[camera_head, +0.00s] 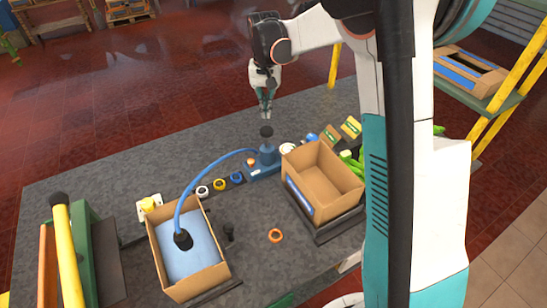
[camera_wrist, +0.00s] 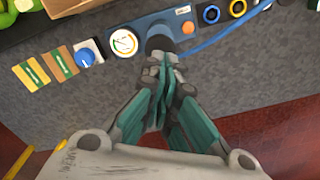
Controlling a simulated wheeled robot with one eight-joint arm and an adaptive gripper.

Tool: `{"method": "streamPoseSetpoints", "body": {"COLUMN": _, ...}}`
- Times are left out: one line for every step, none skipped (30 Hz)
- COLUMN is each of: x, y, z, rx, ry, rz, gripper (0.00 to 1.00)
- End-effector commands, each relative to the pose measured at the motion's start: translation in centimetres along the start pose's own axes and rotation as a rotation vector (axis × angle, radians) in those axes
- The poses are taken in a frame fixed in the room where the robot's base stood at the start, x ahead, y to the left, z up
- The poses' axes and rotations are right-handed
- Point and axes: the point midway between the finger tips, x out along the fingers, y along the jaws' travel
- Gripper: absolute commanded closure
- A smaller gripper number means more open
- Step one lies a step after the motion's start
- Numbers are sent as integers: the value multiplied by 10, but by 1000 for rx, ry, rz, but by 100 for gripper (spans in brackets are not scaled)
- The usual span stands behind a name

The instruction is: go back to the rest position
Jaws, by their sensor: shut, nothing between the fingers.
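My gripper (camera_head: 265,112) hangs at the back of the grey table (camera_head: 110,170), its fingers pointing down. In the wrist view my gripper (camera_wrist: 165,62) has its teal fingers together, with nothing between them. Its tips appear above or close behind a dark, black-topped post (camera_head: 267,140) on a blue base with a gauge. The post shows just past the fingertips in the wrist view (camera_wrist: 160,38), partly hidden by them. I cannot tell the exact gap, but in the head view the tips look apart from it.
An empty cardboard box (camera_head: 330,197) stands right of the post. A blue hose (camera_head: 205,168) arches into a blue-lined box (camera_head: 164,248) at the left. An orange ring (camera_head: 276,236) lies at the front. A yellow tube (camera_head: 67,250) is at far left. Grey table left of the gripper is clear.

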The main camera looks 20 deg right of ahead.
Motion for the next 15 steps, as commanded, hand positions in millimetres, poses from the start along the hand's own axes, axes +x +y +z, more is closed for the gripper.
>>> {"method": "streamPoseSetpoints", "body": {"x": -7, "y": 0, "z": 0, "rx": 0, "ry": 0, "rz": 0, "gripper": 100}}
{"method": "streamPoseSetpoints", "body": {"x": -9, "y": 0, "z": 0, "rx": 0, "ry": 0, "rz": 0, "gripper": 100}}
{"method": "streamPoseSetpoints", "body": {"x": -12, "y": 0, "z": 0, "rx": 0, "ry": 0, "rz": 0, "gripper": 100}}
{"method": "streamPoseSetpoints", "body": {"x": -13, "y": 0, "z": 0, "rx": 0, "ry": 0, "rz": 0, "gripper": 100}}
{"method": "streamPoseSetpoints", "body": {"x": -14, "y": 0, "z": 0, "rx": 0, "ry": 0, "rz": 0, "gripper": 100}}
{"method": "streamPoseSetpoints", "body": {"x": -15, "y": 0, "z": 0, "rx": 0, "ry": 0, "rz": 0, "gripper": 100}}
{"method": "streamPoseSetpoints", "body": {"x": -15, "y": 0, "z": 0, "rx": 0, "ry": 0, "rz": 0, "gripper": 100}}
{"method": "streamPoseSetpoints", "body": {"x": -15, "y": 0, "z": 0, "rx": 0, "ry": 0, "rz": 0, "gripper": 100}}
{"method": "streamPoseSetpoints", "body": {"x": -14, "y": 0, "z": 0, "rx": 0, "ry": 0, "rz": 0, "gripper": 100}}
{"method": "streamPoseSetpoints", "body": {"x": -14, "y": 0, "z": 0, "rx": 0, "ry": 0, "rz": 0, "gripper": 100}}
{"method": "streamPoseSetpoints", "body": {"x": -14, "y": 0, "z": 0, "rx": 0, "ry": 0, "rz": 0, "gripper": 100}}
{"method": "streamPoseSetpoints", "body": {"x": -14, "y": 0, "z": 0, "rx": 0, "ry": 0, "rz": 0, "gripper": 100}}
{"method": "streamPoseSetpoints", "body": {"x": -14, "y": 0, "z": 0, "rx": 0, "ry": 0, "rz": 0, "gripper": 100}}
{"method": "streamPoseSetpoints", "body": {"x": -14, "y": 0, "z": 0, "rx": 0, "ry": 0, "rz": 0, "gripper": 100}}
{"method": "streamPoseSetpoints", "body": {"x": -14, "y": 0, "z": 0, "rx": 0, "ry": 0, "rz": 0, "gripper": 100}}
